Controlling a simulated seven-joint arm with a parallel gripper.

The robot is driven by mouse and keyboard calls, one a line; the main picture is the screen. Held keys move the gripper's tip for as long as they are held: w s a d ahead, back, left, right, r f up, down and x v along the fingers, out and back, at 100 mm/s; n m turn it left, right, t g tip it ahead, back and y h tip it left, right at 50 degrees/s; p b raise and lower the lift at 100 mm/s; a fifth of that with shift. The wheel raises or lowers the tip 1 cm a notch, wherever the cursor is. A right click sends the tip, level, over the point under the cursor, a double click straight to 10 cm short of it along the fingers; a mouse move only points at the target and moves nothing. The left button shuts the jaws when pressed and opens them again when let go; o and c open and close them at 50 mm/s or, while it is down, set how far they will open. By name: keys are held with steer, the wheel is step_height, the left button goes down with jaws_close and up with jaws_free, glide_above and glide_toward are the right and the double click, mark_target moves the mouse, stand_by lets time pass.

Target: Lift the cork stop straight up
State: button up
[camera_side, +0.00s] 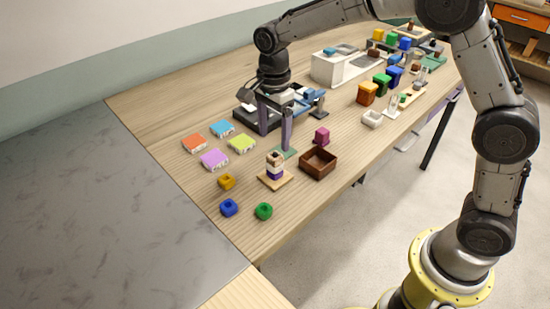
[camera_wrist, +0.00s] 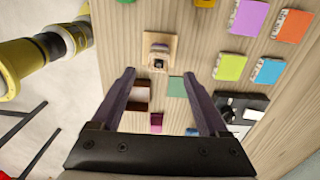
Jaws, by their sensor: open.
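A short stack of rings (camera_side: 275,169), white, brown and purple, stands upright on a square wooden base (camera_side: 262,181). A tan piece on top (camera_side: 276,155) looks like the cork stop. In the wrist view the stack is seen from above on its base (camera_wrist: 175,40), and its small dark-centred top (camera_wrist: 159,61) lies just beyond my fingertips. My gripper (camera_side: 275,143) is open and empty, with its fingers pointing down above the table behind the stack. In the wrist view the gripper (camera_wrist: 160,73) has nothing between its fingertips. I cannot tell the exact height gap.
A brown open box (camera_side: 318,162) and a magenta block (camera_side: 321,136) stand right of the stack. A green mat (camera_side: 291,154) lies behind it. Yellow, blue (camera_side: 229,208) and green (camera_side: 264,211) pieces lie in front. Coloured tiles (camera_side: 214,158) lie left. A dark device (camera_side: 245,112) stands behind my gripper.

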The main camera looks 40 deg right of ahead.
mark_target(274, 153)
steer(key=shift+s+a+f, duration=0.1)
steer(key=shift+a+f, duration=0.05)
steer(key=shift+f, duration=2.7)
jaws_close()
